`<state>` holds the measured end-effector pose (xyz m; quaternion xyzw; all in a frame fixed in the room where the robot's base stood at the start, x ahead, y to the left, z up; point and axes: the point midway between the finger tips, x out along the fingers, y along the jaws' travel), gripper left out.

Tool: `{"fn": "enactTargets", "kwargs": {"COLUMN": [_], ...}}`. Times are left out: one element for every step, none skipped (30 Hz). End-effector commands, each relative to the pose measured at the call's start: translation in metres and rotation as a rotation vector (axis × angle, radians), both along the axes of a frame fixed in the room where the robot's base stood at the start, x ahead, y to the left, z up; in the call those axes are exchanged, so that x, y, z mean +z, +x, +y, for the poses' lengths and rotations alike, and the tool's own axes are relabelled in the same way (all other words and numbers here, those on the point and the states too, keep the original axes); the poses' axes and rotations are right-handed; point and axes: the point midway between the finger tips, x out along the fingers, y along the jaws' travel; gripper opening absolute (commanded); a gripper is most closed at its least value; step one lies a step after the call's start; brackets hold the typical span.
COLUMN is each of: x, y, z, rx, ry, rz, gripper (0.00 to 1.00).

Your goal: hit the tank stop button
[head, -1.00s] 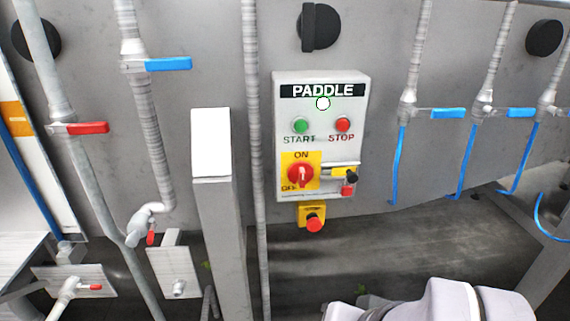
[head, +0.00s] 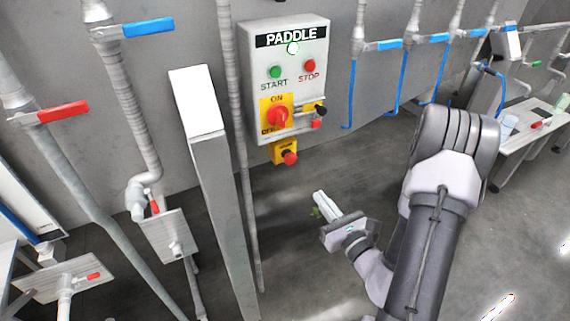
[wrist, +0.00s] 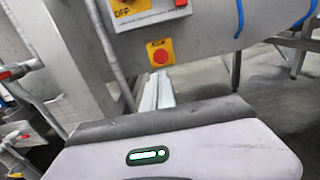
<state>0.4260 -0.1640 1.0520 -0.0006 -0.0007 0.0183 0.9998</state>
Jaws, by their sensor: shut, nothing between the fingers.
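The control box labelled PADDLE (head: 297,90) is mounted on the grey wall in the upper middle of the head view. It has a green START button (head: 275,72), a red STOP button (head: 309,66) and a red rotary ON/OFF switch (head: 277,118) on yellow. A red mushroom button on a yellow plate (head: 290,158) hangs below the box; it also shows in the wrist view (wrist: 160,56). My gripper (head: 320,197) is shut and empty, below and slightly right of that mushroom button, apart from it. In the wrist view its fingers (wrist: 157,82) point toward the yellow plate.
A grey post with a white top (head: 197,100) stands left of the box. Pipes with a blue valve handle (head: 148,27) and a red one (head: 62,111) are further left. Blue hoses hang at the right. A table (head: 535,125) stands far right. Floor below the box looks clear.

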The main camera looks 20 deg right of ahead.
Motion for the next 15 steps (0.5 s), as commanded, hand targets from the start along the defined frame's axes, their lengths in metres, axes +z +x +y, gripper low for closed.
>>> {"fn": "enactTargets", "kwargs": {"x": [-0.002, -0.002, -0.002, -0.002, -0.002, -0.001, -0.001, -0.001, -0.002, -0.002, -0.002, -0.003, -0.004, -0.005, -0.005], "y": [-0.001, -0.001, -0.001, -0.001, -0.001, -0.001, 0.0, 0.0, 0.0, 0.002, 0.004, 0.008, 0.012, 0.017, 0.025], "z": [-0.002, -0.003, -0.002, -0.002, -0.002, -0.002, -0.002, -0.001, -0.001, -0.001, -0.001, 0.0, 0.0, 0.001, 0.002], "rx": [-0.009, -0.011, -0.01, -0.009, -0.008, -0.008, -0.007, -0.007, -0.005, -0.004, -0.003, -0.002, -0.001, 0.001, 0.001], "ry": [0.002, 0.002, 0.001, 0.001, 0.001, 0.001, 0.001, 0.001, 0.001, 0.0, -0.002, -0.003, -0.005, -0.004, -0.005], "rz": [0.003, 0.003, 0.002, 0.002, 0.002, 0.002, 0.002, 0.002, 0.002, 0.001, 0.001, 0.0, 0.0, -0.001, -0.002], "gripper": [0.0, 0.0, 0.0, 0.0, 0.0, 0.0, 0.0, 0.0, 0.0, 0.0, 0.0, 0.0, 0.0, 0.0, 0.0]}}
